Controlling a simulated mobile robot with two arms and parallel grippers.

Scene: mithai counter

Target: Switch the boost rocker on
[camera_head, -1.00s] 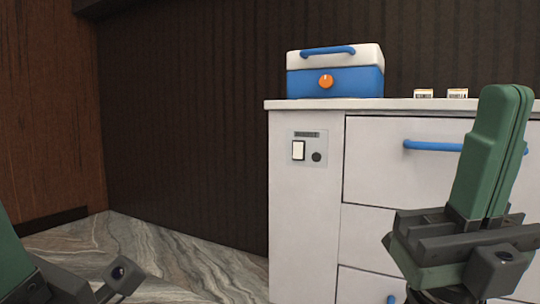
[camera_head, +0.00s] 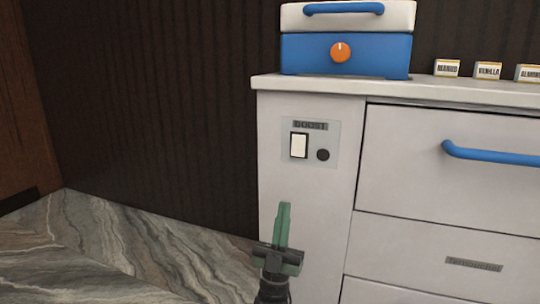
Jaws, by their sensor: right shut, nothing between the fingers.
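The boost rocker (camera_head: 299,145) is a white rectangular switch in a dark frame. It sits on a light grey plate (camera_head: 329,152) labelled BOOST on the narrow front panel of the white counter. A dark round spot (camera_head: 323,155) sits right of the rocker and looks unlit. My right gripper (camera_head: 284,206) is green, shut and empty, with its fingers pointing up. In the picture it is below the rocker, clearly apart from it. I cannot tell from this view which way the rocker is tilted. My left gripper is out of the view.
A blue and white appliance (camera_head: 346,55) with an orange knob (camera_head: 340,52) stands on the counter top. Small label blocks (camera_head: 447,68) stand to its right. Drawers (camera_head: 430,165) with a protruding blue handle (camera_head: 492,153) are right of the panel. Marble floor (camera_head: 120,250) at left is clear.

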